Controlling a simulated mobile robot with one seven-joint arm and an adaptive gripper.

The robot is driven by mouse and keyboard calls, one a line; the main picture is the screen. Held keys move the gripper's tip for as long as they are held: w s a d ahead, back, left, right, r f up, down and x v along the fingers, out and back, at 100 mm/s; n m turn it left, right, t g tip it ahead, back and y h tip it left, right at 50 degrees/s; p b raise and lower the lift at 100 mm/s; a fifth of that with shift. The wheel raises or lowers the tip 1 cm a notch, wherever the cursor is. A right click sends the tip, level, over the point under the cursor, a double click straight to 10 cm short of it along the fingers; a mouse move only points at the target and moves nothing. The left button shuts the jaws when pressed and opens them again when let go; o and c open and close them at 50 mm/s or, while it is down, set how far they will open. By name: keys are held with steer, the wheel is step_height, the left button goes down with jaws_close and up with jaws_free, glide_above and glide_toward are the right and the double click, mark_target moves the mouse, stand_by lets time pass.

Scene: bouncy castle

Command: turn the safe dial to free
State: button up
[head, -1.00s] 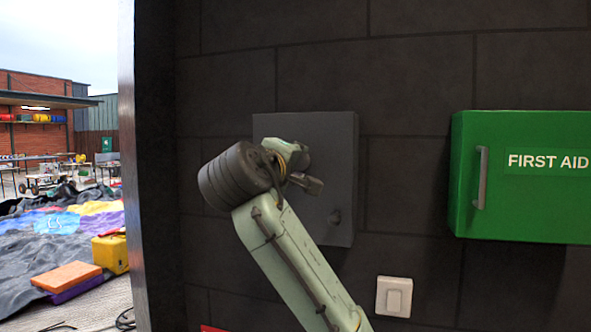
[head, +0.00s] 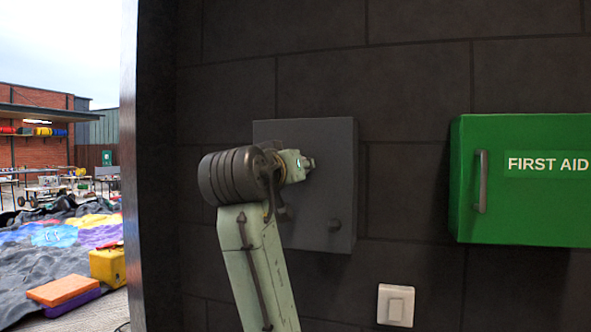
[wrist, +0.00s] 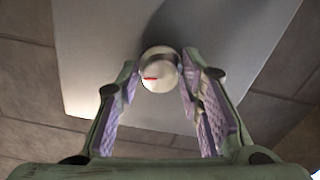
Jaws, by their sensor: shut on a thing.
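The safe (head: 320,140) is a dark grey box on the wall in the head view, partly covered by my arm. Its face also shows pale grey in the wrist view (wrist: 215,25). The dial (wrist: 160,80) is a round whitish knob with a red mark, which points left in the wrist view. My gripper (wrist: 160,72) is shut on the dial, with one purple-padded finger on each side. In the head view, my wrist is at the safe's upper left and hides the dial. Any lettering around the dial cannot be made out.
A green first aid box (head: 520,215) hangs to the right, with a white switch (head: 396,305) lower down. A wall edge (head: 160,200) stands left, with an outdoor yard beyond.

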steer(key=shift+m, duration=1.3)
steer(key=o, duration=1.2)
steer(key=v, duration=1.2)
